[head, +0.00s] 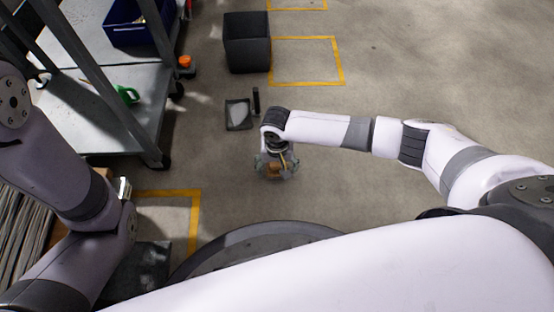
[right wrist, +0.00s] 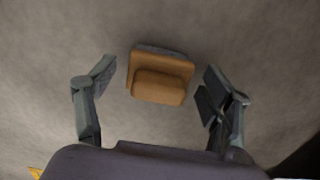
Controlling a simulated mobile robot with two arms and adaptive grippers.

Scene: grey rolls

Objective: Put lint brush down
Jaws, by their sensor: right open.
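The lint brush, a tan-orange block with a raised grip and a grey edge, shows in the right wrist view (right wrist: 160,78) between the two fingers. It appears to lie on the concrete floor, with a gap to each finger. In the head view the brush (head: 273,169) is partly hidden under my right gripper (head: 276,172). My right gripper is open, pointing down over the brush; it also shows in the right wrist view (right wrist: 160,85).
A dark dustpan (head: 238,115) and a small black upright item (head: 256,100) are just beyond the right gripper. A dark bin (head: 247,42) stands at the back beside a yellow floor square (head: 343,70). A grey cart (head: 110,110) is at left. Floor at right is clear.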

